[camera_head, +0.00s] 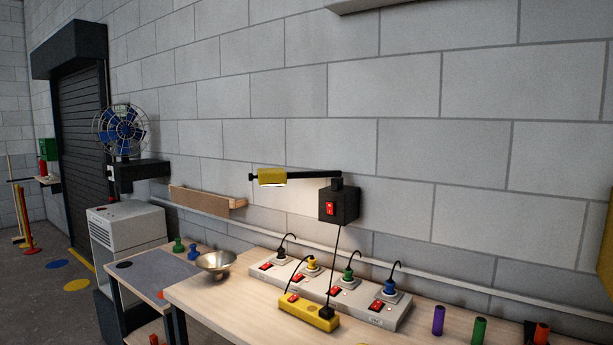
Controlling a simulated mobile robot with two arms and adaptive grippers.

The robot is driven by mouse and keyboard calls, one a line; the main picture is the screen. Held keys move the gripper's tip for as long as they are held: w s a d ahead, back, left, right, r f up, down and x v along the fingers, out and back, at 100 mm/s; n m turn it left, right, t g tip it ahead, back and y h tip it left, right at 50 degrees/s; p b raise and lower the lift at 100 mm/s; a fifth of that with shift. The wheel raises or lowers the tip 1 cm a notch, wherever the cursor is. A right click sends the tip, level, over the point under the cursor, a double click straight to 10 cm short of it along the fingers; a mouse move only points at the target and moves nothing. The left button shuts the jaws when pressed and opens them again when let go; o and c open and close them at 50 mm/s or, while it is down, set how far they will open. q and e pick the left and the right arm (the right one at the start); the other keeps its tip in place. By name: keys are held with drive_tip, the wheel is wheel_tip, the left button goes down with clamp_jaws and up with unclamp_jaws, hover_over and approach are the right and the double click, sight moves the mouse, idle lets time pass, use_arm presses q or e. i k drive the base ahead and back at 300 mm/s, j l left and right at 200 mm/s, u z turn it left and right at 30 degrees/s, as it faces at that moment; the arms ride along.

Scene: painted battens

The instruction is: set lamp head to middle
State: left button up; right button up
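The lamp head (271,177) is yellow and sits on a thin black lamp arm (315,174) close to its left end. A short black tip shows left of the head, and most of the bare arm lies to its right. The underside of the head glows white and the wall below is lit. The arm joins a black wall box (350,207) with a red switch (330,208) on its front. Neither of my grippers is in view.
Below the lamp a wooden table (400,334) holds a grey power strip (345,297) with several plugs, a yellow power strip (308,312), a metal bowl (216,265) and coloured cylinders (438,320). A wooden ledge (205,199) is on the wall at left. The wall above the lamp is clear.

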sight(266, 176)
drive_tip(key=k+j, duration=0.1)
drive_tip(key=j, duration=0.4)
drive_tip(key=k+j, duration=0.1)
drive_tip(key=j, duration=0.35)
drive_tip(key=j+z, duration=0.1)
drive_tip(key=j, duration=0.4)
drive_tip(key=i+j, duration=0.1)
drive_tip(key=i, duration=0.35)
drive_tip(key=i+j+u, duration=0.1)
drive_tip(key=i, duration=0.3)
